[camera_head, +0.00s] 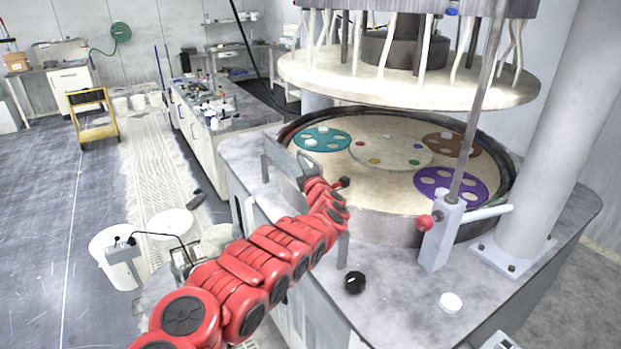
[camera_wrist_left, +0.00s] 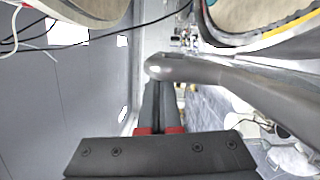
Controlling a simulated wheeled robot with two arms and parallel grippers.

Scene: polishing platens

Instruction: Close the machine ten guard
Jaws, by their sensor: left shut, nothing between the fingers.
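The machine (camera_head: 380,290) has a large round polishing table with a grey rim. A grey guard piece (camera_head: 283,158) stands at its left front edge, partly hidden by my left arm. In the left wrist view a grey bar (camera_wrist_left: 230,78) with a rounded end crosses just in front of my left gripper (camera_wrist_left: 160,90). The gripper's dark fingers are together and empty, with their tips at or just under the bar; I cannot tell whether they touch it. In the head view my red left arm reaches to the guard and its fingertips are hard to make out. My right gripper is out of view.
A red-knobbed lever (camera_head: 425,222) and a thick white column (camera_head: 560,150) stand at the right. A black knob (camera_head: 355,282) and a white button (camera_head: 451,302) sit on the machine top. White buckets (camera_head: 118,256) stand on the floor at left.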

